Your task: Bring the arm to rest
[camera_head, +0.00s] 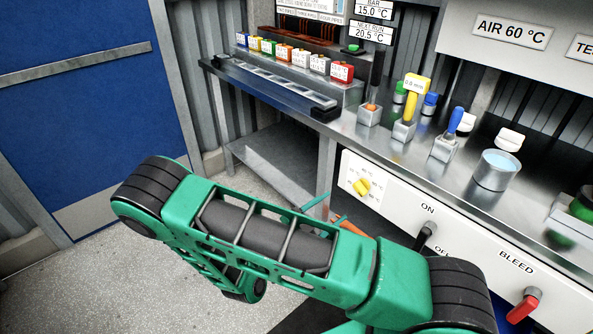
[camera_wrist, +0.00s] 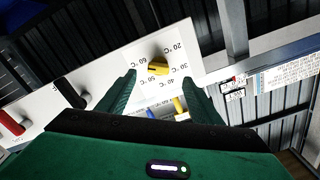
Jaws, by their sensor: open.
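My green arm (camera_head: 270,235) stretches across the lower part of the head view, bent, in front of the bench. My gripper (camera_wrist: 160,88) shows in the wrist view with its two green fingers spread apart and nothing between them held. Beyond the fingertips is the white panel with a yellow dial knob (camera_wrist: 158,68) and printed temperature marks. The knob also shows in the head view (camera_head: 361,187). The fingers look apart from the knob, but the exact gap is hard to tell.
The steel bench (camera_head: 420,150) carries coloured blocks, small holders and a metal cup (camera_head: 497,170). The white front panel has a black ON lever (camera_head: 424,237) and a red BLEED lever (camera_head: 524,306). A blue door (camera_head: 85,100) stands left; the speckled floor (camera_head: 90,285) there is clear.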

